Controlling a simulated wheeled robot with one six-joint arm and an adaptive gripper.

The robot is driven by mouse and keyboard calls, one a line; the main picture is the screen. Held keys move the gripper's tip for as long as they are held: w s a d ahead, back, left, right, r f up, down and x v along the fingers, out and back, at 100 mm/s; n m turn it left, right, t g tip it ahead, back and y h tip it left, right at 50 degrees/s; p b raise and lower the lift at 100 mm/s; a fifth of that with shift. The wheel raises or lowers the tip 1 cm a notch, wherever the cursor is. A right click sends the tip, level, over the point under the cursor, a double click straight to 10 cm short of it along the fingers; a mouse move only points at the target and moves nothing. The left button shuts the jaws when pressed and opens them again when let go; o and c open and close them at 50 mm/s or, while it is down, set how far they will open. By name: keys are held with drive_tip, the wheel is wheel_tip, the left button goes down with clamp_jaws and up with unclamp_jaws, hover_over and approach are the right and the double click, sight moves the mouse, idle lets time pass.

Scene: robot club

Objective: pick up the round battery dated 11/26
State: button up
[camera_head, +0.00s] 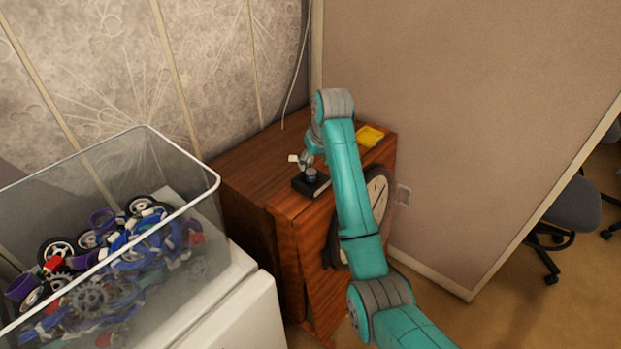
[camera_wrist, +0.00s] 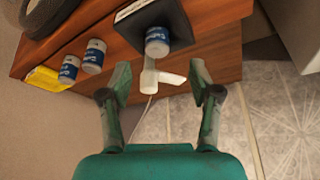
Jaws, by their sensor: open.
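Three small round blue-and-white batteries show in the wrist view. One battery (camera_wrist: 157,42) stands on a black block (camera_wrist: 130,15); the other two, a middle battery (camera_wrist: 95,56) and a left battery (camera_wrist: 69,69), are on the brown wooden cabinet top. Their dates are too small to read, so I cannot tell which is 11/26. My gripper (camera_wrist: 159,76) is open, with nothing held. Its fingertips are below the block's battery in the picture, apart from it. The head view shows the block's battery (camera_head: 311,174) just below my gripper (camera_head: 308,160).
A white angular piece (camera_wrist: 160,76) shows between my fingers at the cabinet edge. A yellow tray (camera_head: 369,136) lies on the cabinet (camera_head: 245,168). A clear bin (camera_head: 215,180) of wheels and parts stands left. Walls close off the back.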

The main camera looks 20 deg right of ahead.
sight(311, 172)
drive_tip(key=shift+x, duration=3.5)
drive_tip(key=shift+w+d, duration=0.15)
drive_tip(key=c, duration=1.1)
drive_tip(key=shift+r, duration=0.1)
clamp_jaws()
drive_tip(key=shift+r, duration=0.1)
